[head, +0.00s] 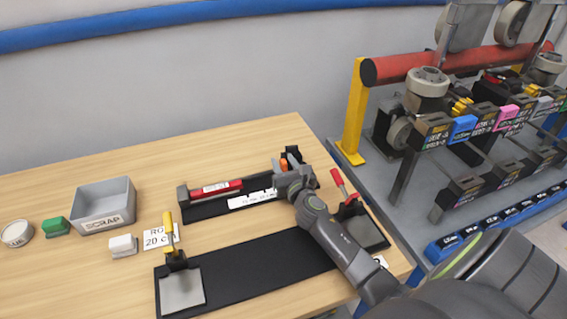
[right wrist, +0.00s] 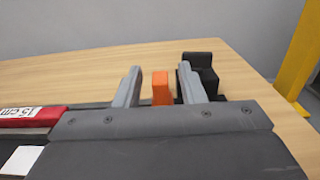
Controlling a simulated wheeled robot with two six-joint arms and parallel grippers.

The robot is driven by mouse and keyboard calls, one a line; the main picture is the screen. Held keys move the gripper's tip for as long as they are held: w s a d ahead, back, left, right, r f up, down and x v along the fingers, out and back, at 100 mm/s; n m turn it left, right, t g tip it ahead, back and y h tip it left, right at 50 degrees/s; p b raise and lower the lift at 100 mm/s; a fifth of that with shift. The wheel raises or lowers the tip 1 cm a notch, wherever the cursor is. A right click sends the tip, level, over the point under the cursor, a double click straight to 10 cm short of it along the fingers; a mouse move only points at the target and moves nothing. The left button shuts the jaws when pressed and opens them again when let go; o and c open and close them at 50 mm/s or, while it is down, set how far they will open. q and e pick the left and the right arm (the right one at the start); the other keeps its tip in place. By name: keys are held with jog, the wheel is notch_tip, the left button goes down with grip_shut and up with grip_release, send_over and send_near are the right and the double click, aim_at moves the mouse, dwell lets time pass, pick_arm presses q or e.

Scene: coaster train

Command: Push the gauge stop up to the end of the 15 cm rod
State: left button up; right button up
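The red rod (head: 216,188) lies on the black gauge rail (head: 206,207) against its left end block, and its 15 cm label shows in the right wrist view (right wrist: 22,112). The orange gauge stop (head: 284,164) is near the rail's right end, apart from the rod's right end. My right gripper (head: 282,171) is at the stop. In the right wrist view its two fingers (right wrist: 158,82) stand on either side of the orange stop (right wrist: 160,88), with gaps showing on both sides. My left gripper is not in view.
A grey SCRAP bin (head: 103,221), a green block (head: 55,227), a white block (head: 123,245) and a round tin (head: 17,233) are at the left. A black fixture (head: 262,262) with yellow-handled (head: 168,232) and red-handled (head: 340,181) clamps lies in front. A rack (head: 400,200) stands right.

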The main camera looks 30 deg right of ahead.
jog(key=shift+w+d, duration=0.1)
jog(key=shift+w, duration=0.25)
jog(key=shift+c, duration=0.5)
grip_shut()
jog(key=w+a, duration=0.1)
jog(key=a, duration=0.6)
jog(key=w+a, duration=0.1)
jog(key=a, duration=0.3)
jog(key=shift+w+a, duration=0.15)
jog(key=shift+w, duration=0.15)
